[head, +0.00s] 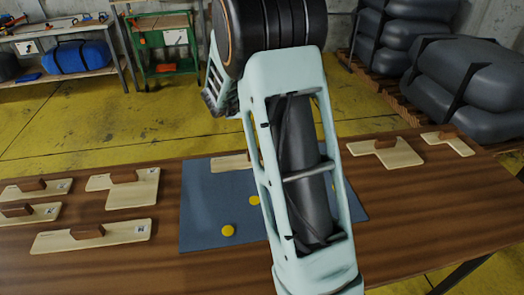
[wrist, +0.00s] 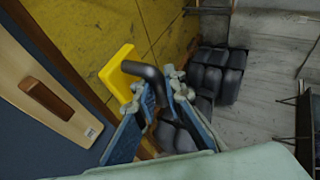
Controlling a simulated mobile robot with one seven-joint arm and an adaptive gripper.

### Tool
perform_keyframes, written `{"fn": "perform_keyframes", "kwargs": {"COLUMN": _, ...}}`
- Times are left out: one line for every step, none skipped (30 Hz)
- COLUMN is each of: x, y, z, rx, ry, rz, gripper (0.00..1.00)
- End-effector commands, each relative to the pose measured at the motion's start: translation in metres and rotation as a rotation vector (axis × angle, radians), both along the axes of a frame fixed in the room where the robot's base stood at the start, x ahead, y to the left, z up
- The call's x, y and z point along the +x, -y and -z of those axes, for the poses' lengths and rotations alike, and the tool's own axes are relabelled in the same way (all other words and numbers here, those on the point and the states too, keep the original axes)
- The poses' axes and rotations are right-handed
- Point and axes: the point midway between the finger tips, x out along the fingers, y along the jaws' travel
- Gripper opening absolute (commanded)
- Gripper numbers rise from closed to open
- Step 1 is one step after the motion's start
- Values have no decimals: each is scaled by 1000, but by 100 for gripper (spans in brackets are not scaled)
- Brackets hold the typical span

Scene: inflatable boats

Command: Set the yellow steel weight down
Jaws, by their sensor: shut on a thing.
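The yellow steel weight (wrist: 117,71) is a yellow block with a bent black handle (wrist: 147,74), seen in the wrist view. My gripper (wrist: 158,88) is shut on the black handle, with a finger on each side of it. In this view the weight hangs against the yellow floor, beyond the table's edge strip; its height cannot be told. In the head view my arm fills the middle, and neither the fingertips nor the weight can be made out.
A blue-grey mat (head: 205,215) with yellow discs (head: 228,231) lies on the brown table (head: 400,215). Several pale wooden boards with brown handles (head: 90,238) lie on the left, others on the right (head: 385,152). One board (wrist: 35,90) lies on the mat. Grey bundles (head: 465,85) stand behind.

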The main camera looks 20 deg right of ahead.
Motion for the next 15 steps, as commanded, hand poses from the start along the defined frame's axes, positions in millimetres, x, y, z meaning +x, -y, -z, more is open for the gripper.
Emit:
{"fn": "perform_keyframes", "kwargs": {"x": 3, "y": 2, "z": 2, "rx": -2, "ry": 5, "rz": 11, "gripper": 0}}
{"fn": "perform_keyframes", "kwargs": {"x": 3, "y": 3, "z": 3, "rx": -1, "ry": 5, "rz": 18, "gripper": 0}}
{"fn": "perform_keyframes", "kwargs": {"x": 4, "y": 4, "z": 3, "rx": -2, "ry": 5, "rz": 24, "gripper": 0}}
{"fn": "perform_keyframes", "kwargs": {"x": 3, "y": 5, "z": 4, "rx": -3, "ry": 4, "rz": 28, "gripper": 0}}
{"fn": "perform_keyframes", "kwargs": {"x": 2, "y": 7, "z": 5, "rx": -3, "ry": 4, "rz": 30, "gripper": 0}}
{"fn": "perform_keyframes", "kwargs": {"x": 0, "y": 10, "z": 7, "rx": -2, "ry": 4, "rz": 34, "gripper": 0}}
{"fn": "perform_keyframes", "kwargs": {"x": -2, "y": 12, "z": 9, "rx": -3, "ry": 4, "rz": 36, "gripper": 0}}
{"fn": "perform_keyframes", "kwargs": {"x": -6, "y": 16, "z": 11, "rx": -3, "ry": 4, "rz": 39, "gripper": 0}}
{"fn": "perform_keyframes", "kwargs": {"x": -12, "y": 21, "z": 15, "rx": -3, "ry": 2, "rz": 39, "gripper": 0}}
{"fn": "perform_keyframes", "kwargs": {"x": -17, "y": 25, "z": 19, "rx": -2, "ry": 2, "rz": 39, "gripper": 0}}
{"fn": "perform_keyframes", "kwargs": {"x": -22, "y": 30, "z": 22, "rx": -2, "ry": 2, "rz": 39, "gripper": 0}}
{"fn": "perform_keyframes", "kwargs": {"x": -29, "y": 36, "z": 27, "rx": -2, "ry": 2, "rz": 40, "gripper": 0}}
{"fn": "perform_keyframes", "kwargs": {"x": -34, "y": 40, "z": 30, "rx": -2, "ry": 2, "rz": 39, "gripper": 0}}
{"fn": "perform_keyframes", "kwargs": {"x": -40, "y": 46, "z": 33, "rx": -3, "ry": 2, "rz": 40, "gripper": 0}}
{"fn": "perform_keyframes", "kwargs": {"x": -47, "y": 51, "z": 37, "rx": -3, "ry": 3, "rz": 40, "gripper": 0}}
